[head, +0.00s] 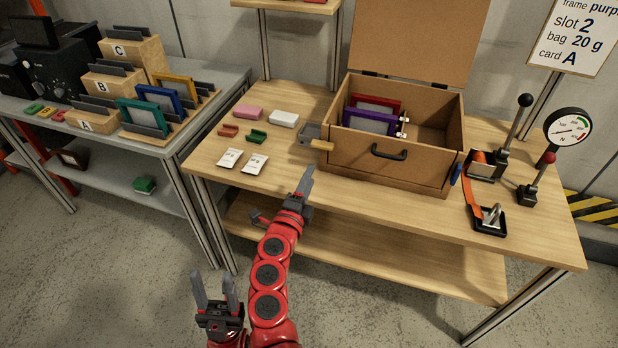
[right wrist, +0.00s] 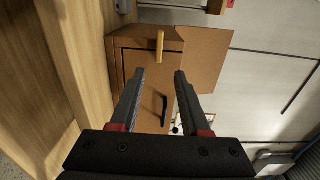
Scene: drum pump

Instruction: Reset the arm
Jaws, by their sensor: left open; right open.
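My left gripper (head: 213,276) is low at the bottom of the head view, in front of the table over the floor. Its two fingers point up and are apart, with nothing between them. My right gripper (head: 283,197) is at the table's front edge, in front of the brown box (head: 385,165). Its fingers are spread and empty. The right wrist view shows both fingers (right wrist: 158,75) apart, with the box (right wrist: 135,62) and its dark handle (right wrist: 164,110) beyond them. Neither gripper touches anything that I can see.
The box lid is up, with red (head: 378,103) and purple (head: 371,121) frames inside. Packets (head: 255,162) and small blocks (head: 284,119) lie left of it. Levers (head: 515,125), an orange strap (head: 474,195) and a gauge (head: 568,129) stand right. A grey side table (head: 187,150) holds stands and frames.

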